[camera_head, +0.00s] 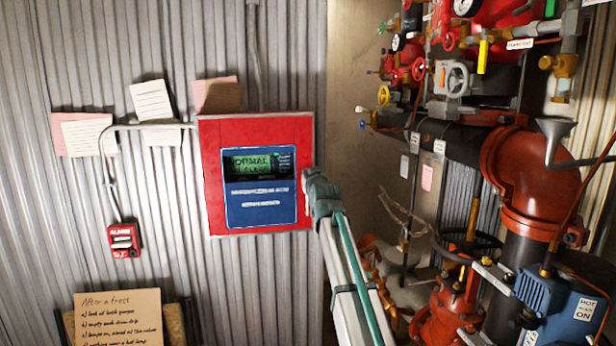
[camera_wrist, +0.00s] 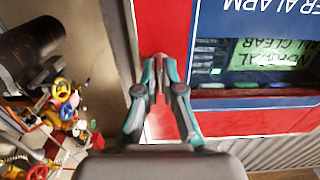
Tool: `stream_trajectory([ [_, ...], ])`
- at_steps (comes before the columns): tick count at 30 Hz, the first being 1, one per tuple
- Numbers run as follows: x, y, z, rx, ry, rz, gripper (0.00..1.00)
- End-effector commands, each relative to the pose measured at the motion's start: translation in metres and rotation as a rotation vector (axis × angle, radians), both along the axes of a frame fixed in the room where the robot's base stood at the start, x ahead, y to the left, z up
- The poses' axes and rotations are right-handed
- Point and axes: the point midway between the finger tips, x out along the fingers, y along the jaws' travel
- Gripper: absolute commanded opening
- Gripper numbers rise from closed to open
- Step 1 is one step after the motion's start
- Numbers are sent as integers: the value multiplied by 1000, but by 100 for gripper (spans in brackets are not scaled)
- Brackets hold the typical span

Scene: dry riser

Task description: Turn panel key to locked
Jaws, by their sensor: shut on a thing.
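The red alarm panel (camera_head: 215,190) hangs on the corrugated wall. It has a blue face (camera_head: 262,207) and a green display reading "NORMAL" and "ALL CLEAR". My gripper (camera_head: 312,180) is at the panel's right edge, its arm coming up from below. In the wrist view, which shows the panel upside down, my gripper (camera_wrist: 159,80) has its two fingertips close together against the red front, beside the blue face. It is shut on the panel key, which the fingertips hide. The key's angle cannot be told.
Red pipework (camera_head: 525,175) with valves and gauges fills the right side. A small red alarm box (camera_head: 124,240) and paper notes (camera_head: 152,100) are on the wall to the left. A handwritten card (camera_head: 118,316) stands at the lower left.

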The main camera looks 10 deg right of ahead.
Motion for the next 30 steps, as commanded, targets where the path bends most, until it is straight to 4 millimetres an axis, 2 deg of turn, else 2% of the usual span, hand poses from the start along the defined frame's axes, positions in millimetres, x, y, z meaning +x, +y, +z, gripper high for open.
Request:
stream_trajectory([
  [2, 0, 0, 0, -3, 1, 0, 0],
  [6, 0, 0, 0, -2, 0, 0, 24],
  [8, 0, 0, 0, -1, 0, 0, 31],
  [20, -4, 0, 0, 0, 0, 0, 31],
  [26, -26, -1, -1, 0, -1, 0, 31],
  [30, -50, -2, -1, 0, -1, 0, 31],
])
